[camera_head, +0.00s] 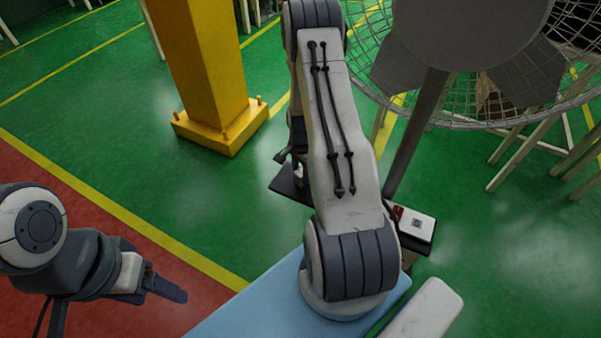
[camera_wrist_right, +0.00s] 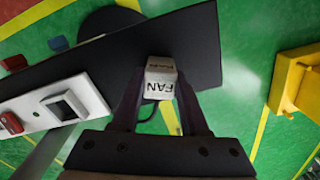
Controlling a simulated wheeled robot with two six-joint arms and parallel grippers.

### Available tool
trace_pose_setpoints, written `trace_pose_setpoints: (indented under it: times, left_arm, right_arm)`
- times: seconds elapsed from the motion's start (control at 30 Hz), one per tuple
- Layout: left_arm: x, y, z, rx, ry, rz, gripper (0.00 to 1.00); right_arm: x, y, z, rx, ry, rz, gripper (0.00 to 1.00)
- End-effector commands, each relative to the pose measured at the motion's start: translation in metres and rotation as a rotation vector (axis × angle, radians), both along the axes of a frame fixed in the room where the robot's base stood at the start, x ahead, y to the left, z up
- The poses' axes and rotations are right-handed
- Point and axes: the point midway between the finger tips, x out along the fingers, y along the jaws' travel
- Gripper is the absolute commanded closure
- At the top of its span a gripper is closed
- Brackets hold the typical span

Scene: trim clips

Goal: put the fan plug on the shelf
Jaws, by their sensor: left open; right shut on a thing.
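The fan plug (camera_wrist_right: 160,85) is a small white block marked "FAN", with a dark cord behind it. My right gripper (camera_wrist_right: 158,100) is shut on it, one finger at each side. The plug is in front of a dark flat board (camera_wrist_right: 105,68), probably the shelf; I cannot tell whether they touch. In the head view the board (camera_head: 287,185) is partly hidden behind my right arm, and my right gripper (camera_head: 296,160) is mostly hidden. My left gripper (camera_head: 165,288) is empty and open at the lower left, away from the board.
A white socket panel (camera_wrist_right: 55,108) with a red switch is on the board; it also shows in the head view (camera_head: 415,226). A large caged fan (camera_head: 465,70) on a dark pole stands at upper right. A yellow post (camera_head: 200,70) stands at upper left.

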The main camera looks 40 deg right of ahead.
Motion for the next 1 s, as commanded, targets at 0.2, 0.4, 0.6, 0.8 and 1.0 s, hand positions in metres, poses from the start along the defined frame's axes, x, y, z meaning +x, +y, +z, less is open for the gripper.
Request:
trace_pose_setpoints:
  times: [0.2, 0.4, 0.6, 0.8, 1.0]
  left_arm:
    - [0.0, 0.0, -0.002, 0.0, 0.0, 0.0, 0.3]
    - [0.0, 0.0, -0.002, 0.0, 0.0, 0.0, 0.3]
    - [0.0, 0.0, -0.002, 0.0, 0.0, 0.0, 0.3]
    - [0.0, 0.0, 0.001, 0.0, 0.0, 0.0, 0.3]
    - [0.0, 0.0, 0.004, 0.0, 0.0, 0.0, 0.3]
  right_arm:
    - [0.0, 0.0, -0.003, 0.0, 0.0, 0.0, 1.0]
    - [0.0, 0.0, -0.003, 0.0, 0.0, 0.0, 0.26]
    - [0.0, 0.0, -0.002, 0.0, 0.0, 0.0, 0.26]
    - [0.001, -0.001, 0.013, -0.002, -0.004, 0.0, 0.26]
    - [0.001, -0.001, 0.056, -0.003, -0.006, 0.0, 0.26]
